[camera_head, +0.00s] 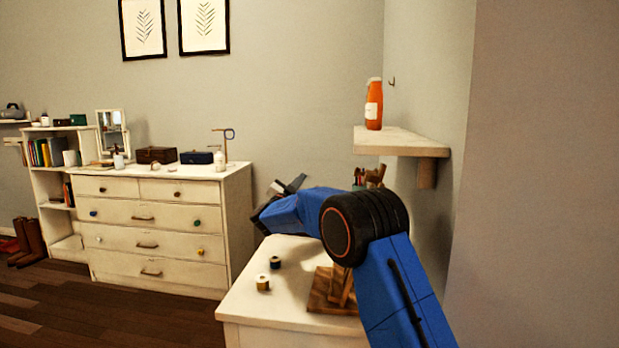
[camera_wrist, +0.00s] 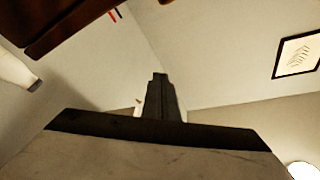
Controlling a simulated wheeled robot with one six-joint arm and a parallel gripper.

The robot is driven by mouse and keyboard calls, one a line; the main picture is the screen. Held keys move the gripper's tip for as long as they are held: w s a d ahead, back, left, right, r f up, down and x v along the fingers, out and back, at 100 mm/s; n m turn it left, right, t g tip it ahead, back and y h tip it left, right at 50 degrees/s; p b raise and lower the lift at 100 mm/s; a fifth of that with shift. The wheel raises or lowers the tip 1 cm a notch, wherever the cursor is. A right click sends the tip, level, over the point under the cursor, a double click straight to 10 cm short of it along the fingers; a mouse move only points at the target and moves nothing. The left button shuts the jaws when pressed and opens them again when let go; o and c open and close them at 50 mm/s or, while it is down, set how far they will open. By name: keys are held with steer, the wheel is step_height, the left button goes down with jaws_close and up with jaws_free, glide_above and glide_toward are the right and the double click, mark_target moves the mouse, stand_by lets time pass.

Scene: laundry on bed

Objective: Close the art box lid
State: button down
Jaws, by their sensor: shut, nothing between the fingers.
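My gripper (camera_head: 297,183) is raised above the back of the white table, pointing up and away from its top. In the wrist view its dark fingers (camera_wrist: 160,95) are together with nothing between them. A brown wooden object (camera_head: 330,290) with a flat base and a tilted piece stands on the table, partly hidden by my blue arm. I cannot tell whether it is the art box. In the wrist view a dark brown wooden shape (camera_wrist: 65,25) fills the upper left corner, apart from the fingers. No art box lid can be clearly made out.
Two small spools (camera_head: 263,283) stand on the white table (camera_head: 245,305), left of the wooden object. A wall shelf (camera_head: 400,141) with an orange bottle (camera_head: 374,105) juts out above the arm. Slim upright items (camera_head: 360,177) show behind the arm. A white dresser (camera_head: 150,225) stands to the left.

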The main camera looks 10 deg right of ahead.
steer(key=a+f+n+y, duration=0.1)
steer(key=a+f+n, duration=0.1)
steer(key=w+a+f+n+t, duration=0.1)
steer(key=f+n, duration=0.1)
steer(key=shift+w+a+f+n+t+y, duration=0.1)
steer(key=shift+a+n+t+y, duration=0.2)
steer(key=shift+a+n+y, duration=0.1)
steer(key=shift+w+a+f, duration=0.1)
steer(key=shift+a+f, duration=0.15)
steer(key=shift+f, duration=0.35)
steer(key=shift+w+a+f, duration=0.1)
steer(key=shift+a+f, duration=0.1)
steer(key=shift+f, duration=0.35)
